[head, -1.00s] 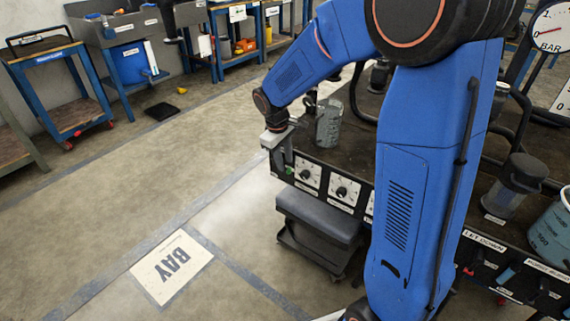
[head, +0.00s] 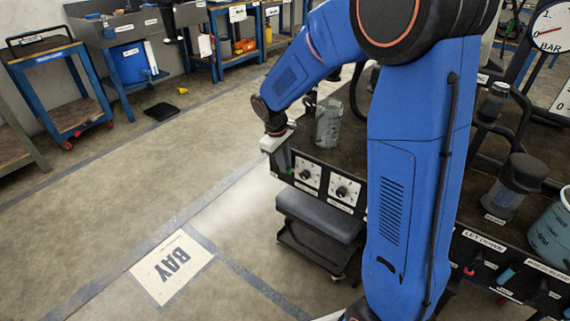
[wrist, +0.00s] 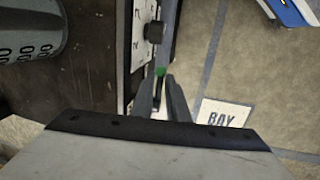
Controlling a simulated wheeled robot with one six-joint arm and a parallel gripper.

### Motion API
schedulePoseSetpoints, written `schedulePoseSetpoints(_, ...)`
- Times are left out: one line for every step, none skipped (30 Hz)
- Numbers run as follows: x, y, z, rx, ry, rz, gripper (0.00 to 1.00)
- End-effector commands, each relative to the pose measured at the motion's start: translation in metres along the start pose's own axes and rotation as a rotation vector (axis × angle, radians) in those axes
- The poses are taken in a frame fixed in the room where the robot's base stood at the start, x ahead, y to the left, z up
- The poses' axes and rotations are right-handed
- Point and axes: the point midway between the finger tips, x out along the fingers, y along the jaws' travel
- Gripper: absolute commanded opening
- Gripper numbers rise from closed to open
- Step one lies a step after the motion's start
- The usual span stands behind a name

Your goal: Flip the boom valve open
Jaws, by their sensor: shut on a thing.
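A small green-tipped lever (wrist: 160,71), which looks like the boom valve's handle, shows between my fingertips in the wrist view. It sits by the front panel of the dark bench, beside a black knob on a white dial. My gripper (wrist: 163,88) is shut on this green lever, with both fingers close around it. In the head view my gripper (head: 281,158) hangs at the left end of the bench's front panel. There the lever is mostly hidden by the gripper, and the valve body cannot be made out.
Two white dials (head: 343,190) with black knobs are on the panel to the right of the gripper. A clear graduated jug (head: 328,123) stands on the bench top close behind it. A grey wheeled stool (head: 318,217) stands below.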

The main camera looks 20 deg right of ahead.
Motion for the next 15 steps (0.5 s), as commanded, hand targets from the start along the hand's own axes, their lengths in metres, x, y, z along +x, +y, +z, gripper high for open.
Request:
schedulePoseSetpoints(-0.0005, -0.0012, -0.002, -0.007, -0.025, 0.0, 0.0)
schedulePoseSetpoints(-0.0015, -0.0009, -0.0026, -0.01, -0.041, 0.001, 0.0)
schedulePoseSetpoints(-0.0024, -0.0009, -0.0029, -0.014, -0.062, 0.002, 0.0)
schedulePoseSetpoints(-0.0031, -0.0007, -0.0031, -0.017, -0.078, 0.002, 0.0)
schedulePoseSetpoints(-0.0036, -0.0005, -0.0036, -0.02, -0.092, 0.002, 0.0)
schedulePoseSetpoints(-0.0042, -0.0004, -0.0038, -0.023, -0.11, 0.003, 0.0)
schedulePoseSetpoints(-0.0047, -0.0004, -0.0036, -0.025, -0.123, 0.003, 0.0)
schedulePoseSetpoints(-0.0054, -0.0003, -0.0039, -0.027, -0.132, 0.004, 0.0)
schedulePoseSetpoints(-0.0062, -0.0001, -0.0041, -0.029, -0.142, 0.005, 0.0)
schedulePoseSetpoints(-0.0066, 0.0, -0.004, -0.03, -0.148, 0.005, 0.0)
schedulePoseSetpoints(-0.0068, 0.0001, -0.004, -0.031, -0.152, 0.005, 0.0)
schedulePoseSetpoints(-0.007, 0.0001, -0.004, -0.031, -0.155, 0.006, 0.0)
schedulePoseSetpoints(-0.0071, 0.0001, -0.0039, -0.031, -0.156, 0.006, 0.0)
schedulePoseSetpoints(-0.0071, 0.0001, -0.0038, -0.031, -0.156, 0.006, 0.0)
schedulePoseSetpoints(-0.0071, 0.0001, -0.0037, -0.031, -0.156, 0.006, 0.0)
